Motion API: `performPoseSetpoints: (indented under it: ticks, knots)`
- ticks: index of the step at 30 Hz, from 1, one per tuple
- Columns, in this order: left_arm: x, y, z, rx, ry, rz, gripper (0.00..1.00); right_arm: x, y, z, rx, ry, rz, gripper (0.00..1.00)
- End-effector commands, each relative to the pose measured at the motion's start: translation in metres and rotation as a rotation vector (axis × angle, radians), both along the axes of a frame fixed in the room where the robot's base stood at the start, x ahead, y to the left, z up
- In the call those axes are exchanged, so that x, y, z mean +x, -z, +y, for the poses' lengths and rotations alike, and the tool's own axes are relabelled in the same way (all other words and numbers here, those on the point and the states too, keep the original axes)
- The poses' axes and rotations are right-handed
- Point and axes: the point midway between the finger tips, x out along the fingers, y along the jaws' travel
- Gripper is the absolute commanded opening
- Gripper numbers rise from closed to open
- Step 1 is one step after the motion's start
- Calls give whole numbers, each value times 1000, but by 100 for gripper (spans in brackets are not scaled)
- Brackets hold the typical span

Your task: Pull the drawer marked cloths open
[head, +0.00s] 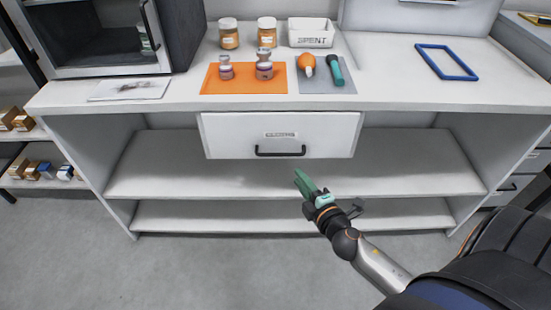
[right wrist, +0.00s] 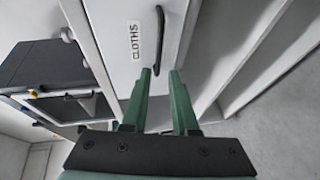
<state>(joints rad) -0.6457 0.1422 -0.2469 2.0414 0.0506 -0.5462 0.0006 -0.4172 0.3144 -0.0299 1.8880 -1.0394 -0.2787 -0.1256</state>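The white drawer (head: 228,140) hangs under the tabletop in the head view and looks shut. Its label reads CLOTHS in the right wrist view (right wrist: 136,40); in the head view the label (head: 281,135) is too small to read. Its black bar handle (head: 280,153) runs along the lower front, and the handle also shows in the right wrist view (right wrist: 174,38). My right gripper (head: 301,177) has green fingers. It is in front of and below the handle, apart from it. In the right wrist view its fingertips (right wrist: 160,73) are apart with nothing between them. My left gripper is out of view.
The white table (head: 180,98) bears an orange mat (head: 215,87), a grey mat (head: 312,87), jars, a SPENT bin (head: 311,33) and a blue frame (head: 446,62). Empty shelves (head: 150,180) lie below the drawer. The floor in front is clear.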

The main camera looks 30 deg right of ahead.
Motion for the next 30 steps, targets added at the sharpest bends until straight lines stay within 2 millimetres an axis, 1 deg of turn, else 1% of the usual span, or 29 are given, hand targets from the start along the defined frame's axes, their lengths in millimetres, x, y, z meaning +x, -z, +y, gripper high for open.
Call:
performPoseSetpoints:
  ticks: [5,8,21,24,30]
  knots:
    - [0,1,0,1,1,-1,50,7,-1,-2,-16,-3,-7,27]
    - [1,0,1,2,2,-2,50,18,1,-3,-15,-2,-7,27]
    - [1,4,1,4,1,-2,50,89,16,-15,-13,-1,-6,27]
    - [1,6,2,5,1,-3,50,103,18,-16,-14,-2,-6,27]
    - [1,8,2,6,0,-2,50,119,21,-19,-13,-2,-4,27]
